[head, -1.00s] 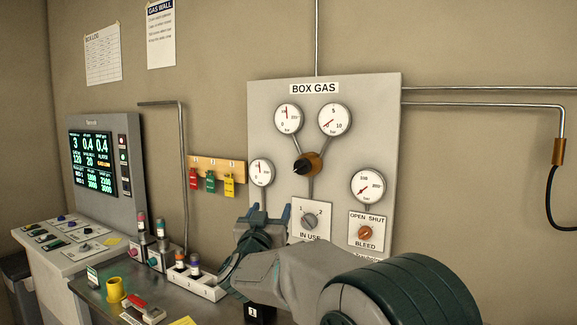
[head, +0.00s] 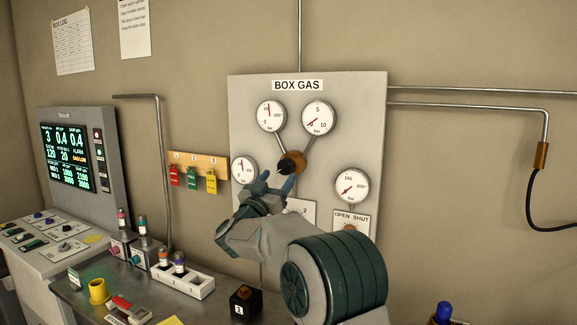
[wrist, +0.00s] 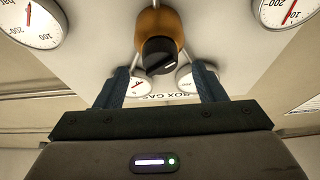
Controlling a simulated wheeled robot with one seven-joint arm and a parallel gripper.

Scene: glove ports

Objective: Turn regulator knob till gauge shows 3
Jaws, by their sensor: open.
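The regulator knob (head: 291,163) is a black knob on a brass body at the middle of the grey BOX GAS panel. It also shows large in the wrist view (wrist: 159,56). My gripper (head: 277,181) is open, just below and in front of the knob. In the wrist view its two blue fingers are spread, with the knob ahead of the gap; I see no contact. The upper right gauge (head: 319,118), marked 5 and 10 bar, has its red needle at lower left, near the low end. The upper left gauge (head: 271,116) has its needle pointing up.
Another gauge (head: 244,170) is left of the knob and a fourth (head: 351,186) at lower right. My arm partly hides the selector and bleed plates. Coloured tags (head: 193,177) hang left of the panel. The bench below holds a yellow cup (head: 98,291) and a white holder (head: 185,284).

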